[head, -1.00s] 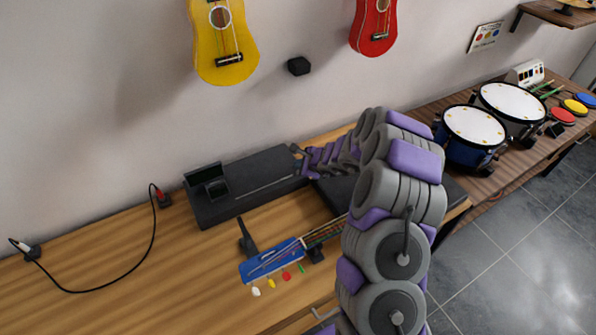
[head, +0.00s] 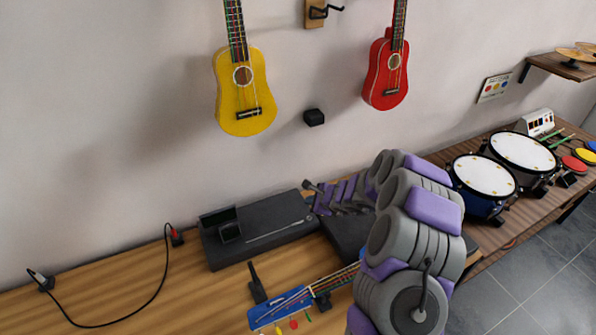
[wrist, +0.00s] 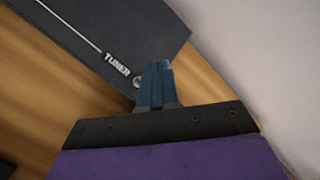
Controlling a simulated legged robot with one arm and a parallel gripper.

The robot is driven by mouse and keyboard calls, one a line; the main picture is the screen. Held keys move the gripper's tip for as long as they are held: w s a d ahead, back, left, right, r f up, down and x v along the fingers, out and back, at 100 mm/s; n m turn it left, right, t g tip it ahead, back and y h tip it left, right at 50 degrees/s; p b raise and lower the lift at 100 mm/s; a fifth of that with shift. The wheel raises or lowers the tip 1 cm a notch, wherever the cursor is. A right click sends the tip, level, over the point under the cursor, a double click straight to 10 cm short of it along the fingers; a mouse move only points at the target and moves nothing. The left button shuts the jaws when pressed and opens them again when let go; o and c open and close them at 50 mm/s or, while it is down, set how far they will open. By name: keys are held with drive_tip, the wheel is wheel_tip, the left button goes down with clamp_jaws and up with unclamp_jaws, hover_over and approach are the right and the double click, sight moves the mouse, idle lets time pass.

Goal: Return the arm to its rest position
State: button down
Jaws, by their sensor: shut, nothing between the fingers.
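My arm, grey and purple, rises from the bottom of the head view and bends left over the wooden table (head: 130,300). My gripper (head: 308,185) is at the arm's far end, just over the right end of a black case (head: 262,243) near the wall. In the wrist view, my gripper (wrist: 156,72) is shut and empty, its fingertips by the corner of the dark case (wrist: 100,35) with a "TUNER" label. I cannot tell whether it touches the case.
A blue stringed instrument (head: 282,306) lies on the table with coloured pieces before it. A black cable (head: 160,278) lies at left. Yellow (head: 243,92) and red (head: 386,76) ukuleles hang on the wall. Drums (head: 483,176) stand at right. The table's left part is mostly clear.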

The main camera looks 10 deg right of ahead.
drive_tip(key=s+a+r+n+g+y, duration=0.1)
drive_tip(key=s+a+r+n+y, duration=0.15)
drive_tip(key=a+r, duration=0.35)
drive_tip(key=s+a+r+n+y, duration=0.1)
drive_tip(key=s+a+r+n, duration=0.3)
drive_tip(key=r, duration=0.4)
drive_tip(key=s+a+r+n+g, duration=0.2)
drive_tip(key=s+a+r+n, duration=0.15)
drive_tip(key=s, duration=0.35)
drive_tip(key=s+a+r+n+g, duration=0.2)
drive_tip(key=s+a+r+n, duration=0.15)
drive_tip(key=s, duration=0.45)
drive_tip(key=s+d+r+n+g+h, duration=0.25)
drive_tip(key=s+n, duration=0.25)
drive_tip(key=s, duration=0.8)
drive_tip(key=s+d+f+n+g+h, duration=0.1)
drive_tip(key=s+d+h, duration=0.4)
drive_tip(key=s+d, duration=0.9)
drive_tip(key=s+n+g, duration=0.1)
drive_tip(key=s, duration=0.2)
drive_tip(key=shift+f+h, duration=0.2)
drive_tip(key=shift+h, duration=0.1)
drive_tip(key=shift+d+n, duration=0.1)
drive_tip(key=shift+n, duration=0.15)
